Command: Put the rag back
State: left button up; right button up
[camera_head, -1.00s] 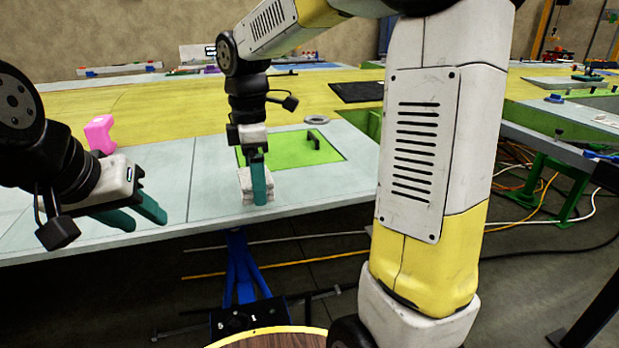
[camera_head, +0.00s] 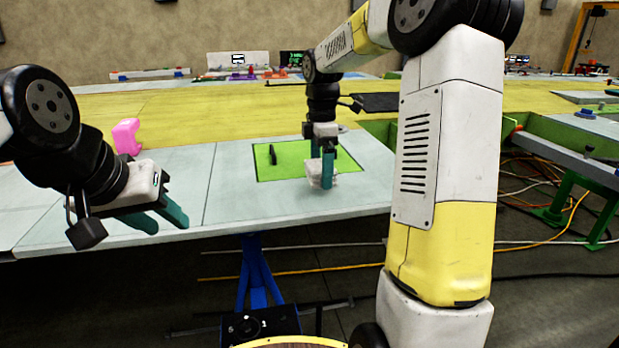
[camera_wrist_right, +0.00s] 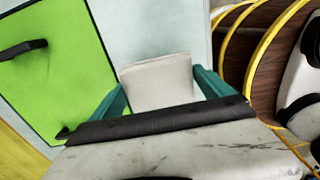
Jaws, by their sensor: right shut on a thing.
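The rag (camera_head: 314,176) is a whitish folded cloth at the front edge of the green mat in the head view. My right gripper (camera_head: 324,170) points down and is shut on it. In the right wrist view the rag (camera_wrist_right: 158,80) sits between the two teal fingers of the gripper (camera_wrist_right: 160,92), over the pale tabletop strip between the green mat and the table edge. I cannot tell whether it touches the table. My left gripper (camera_head: 155,217) is open and empty, over the table's front edge at the left.
The green mat (camera_head: 290,172) carries dark handle-like pieces (camera_head: 272,154). A pink block (camera_head: 126,136) stands at the left on the table. The pale tabletop (camera_head: 235,200) left of the mat is clear.

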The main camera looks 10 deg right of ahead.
jog(key=shift+f, duration=1.65)
jog(key=shift+f, duration=0.1)
jog(key=o, duration=1)
jog(key=shift+o, duration=0.2)
